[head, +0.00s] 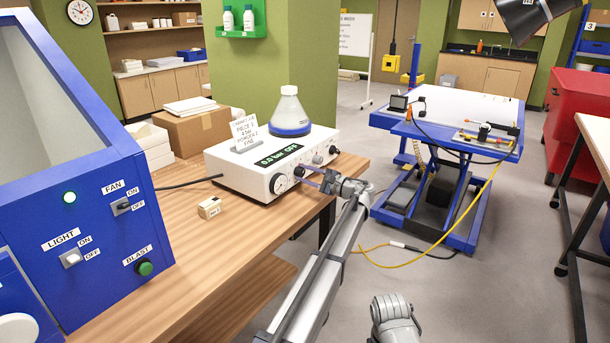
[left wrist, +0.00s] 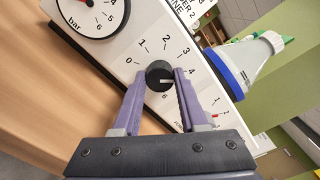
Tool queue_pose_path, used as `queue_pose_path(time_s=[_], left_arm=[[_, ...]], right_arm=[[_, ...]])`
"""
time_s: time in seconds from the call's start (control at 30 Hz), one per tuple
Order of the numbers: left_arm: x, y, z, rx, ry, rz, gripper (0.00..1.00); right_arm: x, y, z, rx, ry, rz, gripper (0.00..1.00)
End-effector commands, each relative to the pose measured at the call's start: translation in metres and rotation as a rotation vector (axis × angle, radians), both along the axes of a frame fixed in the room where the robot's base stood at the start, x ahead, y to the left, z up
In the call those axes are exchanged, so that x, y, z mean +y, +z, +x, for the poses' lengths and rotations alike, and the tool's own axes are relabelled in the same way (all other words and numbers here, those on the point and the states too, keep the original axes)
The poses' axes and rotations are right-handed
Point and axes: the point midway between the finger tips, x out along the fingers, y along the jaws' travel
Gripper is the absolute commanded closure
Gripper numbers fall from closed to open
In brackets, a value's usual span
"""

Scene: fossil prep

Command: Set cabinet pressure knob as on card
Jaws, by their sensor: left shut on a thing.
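A white cabinet (head: 232,174) stands on the wooden bench; its display reads 0.0 bar OFF. My left gripper (head: 301,171) is at the cabinet's front, shut on the black knob (left wrist: 159,75), one purple finger on each side. A printed scale from 0 to 6 rings the knob in the left wrist view. The knob's white mark points to the right of that picture, toward a finger; the number there is hidden. A round bar gauge (left wrist: 90,12) sits beside it. My right gripper is out of view.
A flask with a blue base (head: 290,115) stands on the cabinet. A small box (head: 210,208) lies on the bench (head: 215,255) in front. A blue switch cabinet (head: 105,228) fills the left side. A blue lift table (head: 445,130) stands beyond, with floor between.

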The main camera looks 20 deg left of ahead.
Motion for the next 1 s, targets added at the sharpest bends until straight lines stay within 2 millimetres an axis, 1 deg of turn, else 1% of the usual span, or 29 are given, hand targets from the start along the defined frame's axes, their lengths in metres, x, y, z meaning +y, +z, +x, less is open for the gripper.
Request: queue_pose_path(time_s=[0.07, 0.1, 0.33, 0.37, 0.6, 0.73, 0.87, 1.0], left_arm=[[-0.001, -0.001, 0.000, 0.000, -0.001, -0.003, 1.00], [-0.001, -0.001, 0.000, 0.000, -0.001, -0.003, 0.56], [0.000, 0.000, 0.000, 0.000, 0.000, -0.002, 0.30], [0.000, 0.000, 0.000, -0.001, 0.000, -0.002, 0.28], [0.000, 0.000, 0.000, -0.002, 0.001, -0.001, 0.28], [-0.005, 0.000, -0.002, -0.002, -0.001, -0.001, 0.28], [-0.018, 0.000, -0.006, -0.001, -0.002, -0.001, 0.28], [-0.037, 0.000, -0.014, -0.001, -0.002, -0.001, 0.28]], right_arm=[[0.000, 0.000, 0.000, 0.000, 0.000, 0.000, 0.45], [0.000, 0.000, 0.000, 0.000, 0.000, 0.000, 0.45], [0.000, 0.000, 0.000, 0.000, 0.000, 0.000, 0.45], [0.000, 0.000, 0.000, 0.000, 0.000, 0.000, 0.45], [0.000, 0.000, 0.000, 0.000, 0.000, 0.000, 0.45], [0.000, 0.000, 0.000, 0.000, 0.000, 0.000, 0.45], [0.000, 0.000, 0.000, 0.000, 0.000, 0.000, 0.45], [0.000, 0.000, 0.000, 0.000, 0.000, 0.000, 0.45]])
